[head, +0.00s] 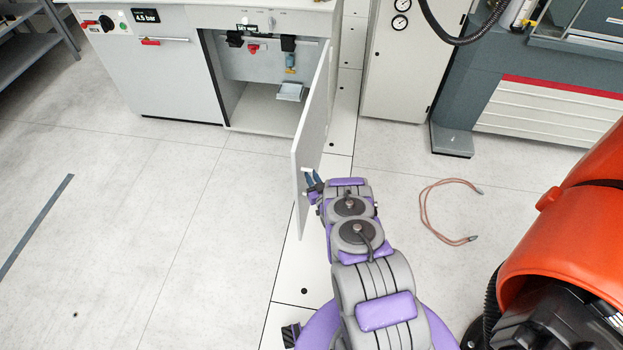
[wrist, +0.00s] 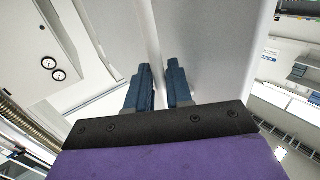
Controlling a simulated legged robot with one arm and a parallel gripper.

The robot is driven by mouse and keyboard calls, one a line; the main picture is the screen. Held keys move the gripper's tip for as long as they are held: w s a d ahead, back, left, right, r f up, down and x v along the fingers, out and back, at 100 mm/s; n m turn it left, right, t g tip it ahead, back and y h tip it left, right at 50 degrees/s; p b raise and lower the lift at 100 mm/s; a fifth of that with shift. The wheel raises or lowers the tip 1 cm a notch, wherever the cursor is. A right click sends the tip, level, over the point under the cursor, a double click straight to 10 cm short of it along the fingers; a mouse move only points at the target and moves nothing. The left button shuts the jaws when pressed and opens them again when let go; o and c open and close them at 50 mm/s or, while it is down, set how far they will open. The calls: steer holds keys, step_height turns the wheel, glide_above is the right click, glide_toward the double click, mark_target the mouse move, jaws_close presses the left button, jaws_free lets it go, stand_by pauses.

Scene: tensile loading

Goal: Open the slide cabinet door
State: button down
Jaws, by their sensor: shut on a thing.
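The cabinet door (head: 313,130) is a white panel swung out from the right side of the cabinet opening, standing roughly at right angles to the front. The cabinet interior (head: 262,98) is exposed. My gripper (head: 311,178) is at the door's outer end, on its right face. In the wrist view, its two blue fingers (wrist: 160,88) close on a narrow pale part of the door (wrist: 210,45). I cannot tell whether this is a handle or the door's edge.
A closed cabinet front (head: 160,75) with a red handle stands left of the opening. A tall light cabinet with gauges (head: 400,60) stands to the right. A looped hose (head: 428,215) lies on the floor beside an orange machine (head: 570,220).

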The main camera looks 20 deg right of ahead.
steer(key=shift+w+d+r, duration=0.35)
steer(key=shift+d+r, duration=0.15)
steer(key=shift+d, duration=0.1)
steer(key=c, duration=1.4)
jaws_free()
steer(key=shift+w, duration=0.1)
steer(key=shift+o, duration=1.2)
steer(key=shift+d+f, duration=0.2)
steer(key=shift+f, duration=0.1)
steer(key=s+d, duration=0.2)
steer(key=s, duration=1.5)
steer(key=shift+s+d+f+b, duration=0.2)
steer(key=shift+b, duration=0.15)
